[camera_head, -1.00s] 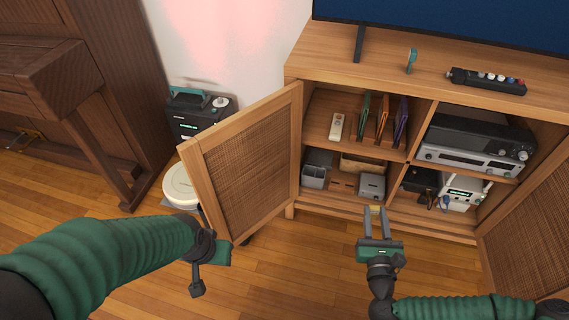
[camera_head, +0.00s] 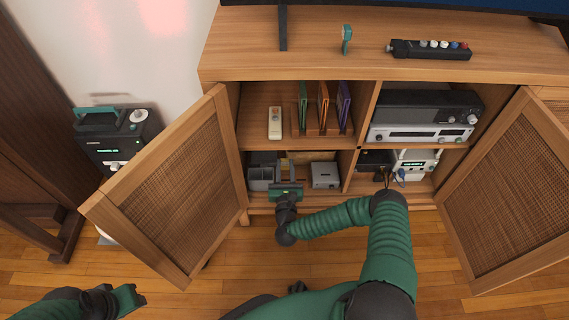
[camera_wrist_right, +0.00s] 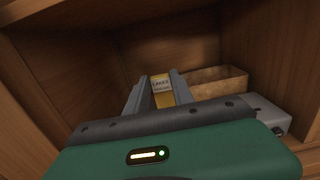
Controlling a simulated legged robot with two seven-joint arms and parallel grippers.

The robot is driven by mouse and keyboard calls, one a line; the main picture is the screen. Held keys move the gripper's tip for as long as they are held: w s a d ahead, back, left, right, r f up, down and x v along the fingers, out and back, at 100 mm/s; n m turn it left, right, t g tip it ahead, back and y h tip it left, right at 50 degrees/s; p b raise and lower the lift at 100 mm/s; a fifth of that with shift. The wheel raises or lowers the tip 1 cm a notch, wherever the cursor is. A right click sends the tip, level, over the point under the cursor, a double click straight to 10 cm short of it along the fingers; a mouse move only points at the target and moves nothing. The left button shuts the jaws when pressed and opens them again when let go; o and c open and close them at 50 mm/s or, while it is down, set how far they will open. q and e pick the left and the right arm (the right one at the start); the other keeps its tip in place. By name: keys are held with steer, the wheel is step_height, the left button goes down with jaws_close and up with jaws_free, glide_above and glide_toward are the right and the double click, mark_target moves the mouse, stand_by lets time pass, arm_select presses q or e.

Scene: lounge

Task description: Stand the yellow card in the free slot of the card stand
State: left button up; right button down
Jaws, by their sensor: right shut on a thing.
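The yellow card (camera_wrist_right: 162,92) shows in the right wrist view, upright between my right gripper's fingers, with a printed label at its top. My right gripper (camera_wrist_right: 160,92) is shut on it. In the head view my right gripper (camera_head: 286,170) is at the lower left compartment, below the card stand; the card is hard to make out there. The wooden card stand (camera_head: 312,132) is on the upper left shelf and holds a green, an orange and a purple card upright. I cannot make out its free slot. My left gripper (camera_head: 130,300) is at the lower left, its fingers unclear.
A white remote (camera_head: 275,122) stands left of the stand. A grey bin (camera_head: 261,178), a wooden box (camera_wrist_right: 220,82) and a grey box (camera_head: 325,175) are around my right gripper. The open doors (camera_head: 175,185) (camera_head: 520,190) flank the cabinet. The shelf board (camera_head: 350,144) lies above my right gripper.

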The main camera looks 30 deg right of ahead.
steer(key=shift+d+f+b, duration=0.2)
steer(key=shift+f+b, duration=1.85)
steer(key=shift+f, duration=0.85)
steer(key=shift+s+f, duration=0.1)
steer(key=shift+a+f, duration=0.1)
steer(key=shift+f+b, duration=1.6)
steer(key=shift+b, duration=0.15)
steer(key=c, duration=1)
jaws_free()
